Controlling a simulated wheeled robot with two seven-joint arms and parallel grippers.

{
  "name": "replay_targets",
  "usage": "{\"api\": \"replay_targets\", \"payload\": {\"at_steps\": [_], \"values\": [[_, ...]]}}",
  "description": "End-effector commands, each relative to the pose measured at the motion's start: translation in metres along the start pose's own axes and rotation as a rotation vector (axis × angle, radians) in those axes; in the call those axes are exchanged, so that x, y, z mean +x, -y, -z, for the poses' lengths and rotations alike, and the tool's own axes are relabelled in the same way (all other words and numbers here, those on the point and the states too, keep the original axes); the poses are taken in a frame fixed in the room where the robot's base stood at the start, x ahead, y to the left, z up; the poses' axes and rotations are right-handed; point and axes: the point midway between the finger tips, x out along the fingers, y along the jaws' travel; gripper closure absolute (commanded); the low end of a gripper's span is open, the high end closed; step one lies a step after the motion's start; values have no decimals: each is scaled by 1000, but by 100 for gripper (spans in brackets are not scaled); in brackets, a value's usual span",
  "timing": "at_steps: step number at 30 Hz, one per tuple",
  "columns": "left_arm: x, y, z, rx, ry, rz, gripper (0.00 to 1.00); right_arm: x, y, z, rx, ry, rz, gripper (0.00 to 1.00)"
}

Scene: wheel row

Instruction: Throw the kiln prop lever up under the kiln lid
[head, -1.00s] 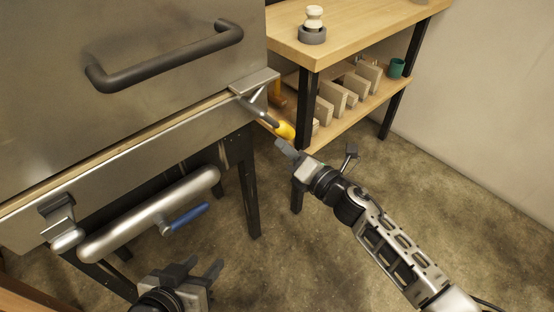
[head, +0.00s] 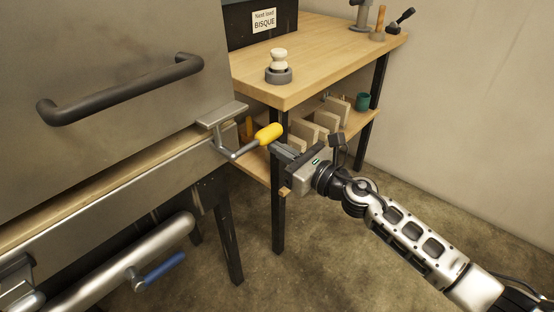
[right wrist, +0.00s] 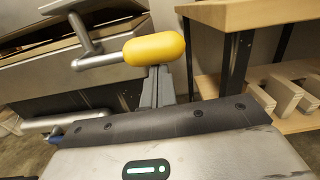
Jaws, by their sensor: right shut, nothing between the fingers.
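The kiln lid (head: 120,120) is a large grey metal panel with a dark bar handle (head: 120,92). The prop lever is a bent metal rod (head: 238,152) with a yellow grip (head: 269,133), at the lid's right corner beside a flat metal bracket (head: 222,113). The grip points right and slightly up. My right gripper (head: 278,151) is shut and empty, with its fingertips just under the yellow grip. In the right wrist view the closed fingers (right wrist: 157,88) stand directly below the grip (right wrist: 154,48); I cannot tell if they touch. My left gripper is out of view.
A wooden bench (head: 315,60) with a dark leg (head: 278,190) stands right of the kiln, close behind my right gripper. A silver pipe with a blue lever (head: 163,268) runs below the kiln front. The floor at the lower right is clear.

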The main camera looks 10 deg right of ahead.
Motion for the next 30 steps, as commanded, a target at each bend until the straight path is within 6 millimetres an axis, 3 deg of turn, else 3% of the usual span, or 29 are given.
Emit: {"api": "replay_targets", "payload": {"at_steps": [10,30], "values": [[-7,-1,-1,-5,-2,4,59,1,4,-17,-150,2,-7,100],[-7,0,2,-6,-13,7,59,1,4,-17,-176,1,-10,100]]}}
